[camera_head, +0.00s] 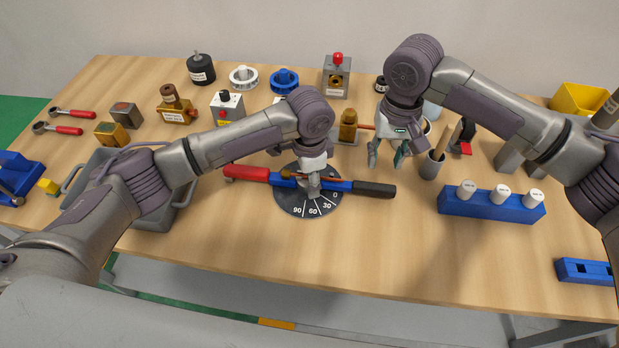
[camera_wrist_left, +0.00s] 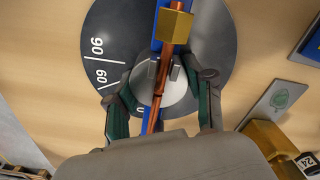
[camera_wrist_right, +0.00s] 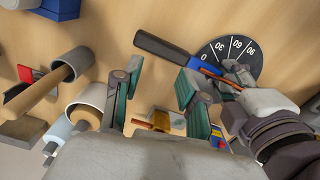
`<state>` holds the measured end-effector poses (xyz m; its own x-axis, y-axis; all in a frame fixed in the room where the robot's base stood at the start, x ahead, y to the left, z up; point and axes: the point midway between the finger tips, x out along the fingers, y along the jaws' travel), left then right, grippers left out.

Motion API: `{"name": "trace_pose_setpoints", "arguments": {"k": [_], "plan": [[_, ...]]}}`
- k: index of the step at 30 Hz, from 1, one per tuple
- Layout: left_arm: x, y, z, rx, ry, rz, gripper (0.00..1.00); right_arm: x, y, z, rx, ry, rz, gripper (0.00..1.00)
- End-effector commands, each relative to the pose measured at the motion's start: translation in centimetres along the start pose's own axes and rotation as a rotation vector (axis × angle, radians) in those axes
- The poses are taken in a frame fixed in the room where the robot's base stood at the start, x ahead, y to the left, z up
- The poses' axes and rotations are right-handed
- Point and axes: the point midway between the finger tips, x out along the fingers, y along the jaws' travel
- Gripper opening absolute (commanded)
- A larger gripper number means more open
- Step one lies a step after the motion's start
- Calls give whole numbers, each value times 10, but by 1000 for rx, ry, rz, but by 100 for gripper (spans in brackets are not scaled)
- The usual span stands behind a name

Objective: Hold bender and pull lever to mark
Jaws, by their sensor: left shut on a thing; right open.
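The bender lies on the table with a red grip (camera_head: 248,174) on the left and a black grip (camera_head: 374,189) on the right, joined by blue parts. Its dark dial (camera_head: 290,203) reads 0, 30, 60 and 90. A copper rod (camera_wrist_left: 153,118) runs over its centre. My left gripper (camera_head: 314,190) is shut around the bender's round grey hub (camera_wrist_left: 176,95), one finger on each side. My right gripper (camera_head: 388,155) is open and empty above the table, behind the black grip. The right wrist view shows the black grip (camera_wrist_right: 163,50) beyond its fingers.
A blue rack with white-capped pieces (camera_head: 490,205) stands to the right. Cups with wooden handles (camera_head: 432,164) stand near my right gripper. A grey bin (camera_head: 160,216) lies under my left arm. Several fixtures line the back.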

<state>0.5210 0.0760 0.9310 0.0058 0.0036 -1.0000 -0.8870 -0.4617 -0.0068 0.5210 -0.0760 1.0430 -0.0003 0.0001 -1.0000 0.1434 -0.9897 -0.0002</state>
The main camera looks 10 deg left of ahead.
Motion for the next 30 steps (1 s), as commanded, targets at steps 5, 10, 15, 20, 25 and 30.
{"name": "trace_pose_setpoints", "arguments": {"k": [5,10,15,20,25,30], "plan": [[-1,-1,0,-1,1,-2,0,0,0,0,0,0,0,48],[-1,-1,0,-1,1,-2,0,0,0,0,-7,0,0,52],[-1,-1,0,-1,1,-2,0,-2,-1,0,-135,-1,-1,52],[-1,-1,0,-1,1,-2,0,-7,-1,0,-427,0,-1,52],[-1,-1,0,-1,1,-2,0,-13,-1,0,-798,1,-1,52],[-1,-1,0,-1,1,-2,0,-18,-1,0,-1125,1,0,52]]}}
